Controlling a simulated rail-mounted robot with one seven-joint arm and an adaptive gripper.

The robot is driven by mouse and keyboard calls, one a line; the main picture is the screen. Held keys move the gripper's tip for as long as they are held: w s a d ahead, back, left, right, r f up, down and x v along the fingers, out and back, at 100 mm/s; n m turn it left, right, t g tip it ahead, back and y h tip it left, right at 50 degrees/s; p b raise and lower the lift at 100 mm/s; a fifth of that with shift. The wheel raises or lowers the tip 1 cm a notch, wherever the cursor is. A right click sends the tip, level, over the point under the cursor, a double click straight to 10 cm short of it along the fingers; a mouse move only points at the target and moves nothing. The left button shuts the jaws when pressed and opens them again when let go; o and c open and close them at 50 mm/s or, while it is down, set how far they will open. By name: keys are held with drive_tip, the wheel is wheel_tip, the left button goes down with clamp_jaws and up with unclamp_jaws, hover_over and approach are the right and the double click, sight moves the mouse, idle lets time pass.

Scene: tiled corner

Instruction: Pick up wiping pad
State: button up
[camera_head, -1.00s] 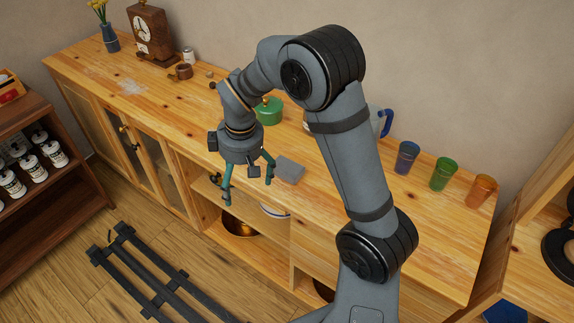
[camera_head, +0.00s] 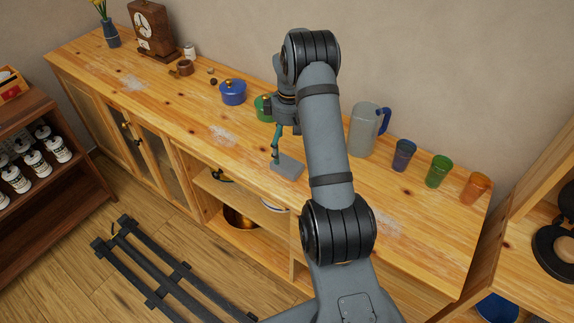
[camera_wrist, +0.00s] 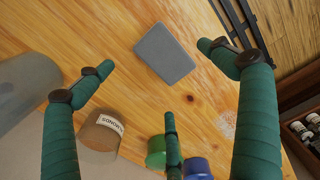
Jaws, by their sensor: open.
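The wiping pad is a flat grey rectangular block (camera_head: 287,167) lying on the wooden cabinet top near its front edge. In the wrist view the pad (camera_wrist: 165,54) lies at upper centre, between and beyond my spread fingers. My gripper (camera_head: 277,158) points down over the cabinet top, close to the pad's left side in the head view. Its teal fingers (camera_wrist: 155,57) are open with nothing between them. My arm hides part of the gripper in the head view.
A grey jug (camera_head: 362,130) and coloured cups (camera_head: 438,171) stand to the right. A blue pot (camera_head: 233,92) and a partly hidden green pot (camera_head: 263,107) stand behind the gripper. A brown labelled jar (camera_wrist: 101,132) shows in the wrist view. Whitish patches (camera_head: 224,135) mark the wood.

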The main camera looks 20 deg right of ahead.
sight(289, 160)
wheel_tip(289, 160, down, 6)
drive_tip(key=shift+r+p, duration=0.15)
drive_tip(key=shift+p, duration=1.05)
drive_tip(key=shift+c, duration=1.4)
drive_tip(key=c, duration=0.7)
drive_tip(key=shift+c, duration=0.3)
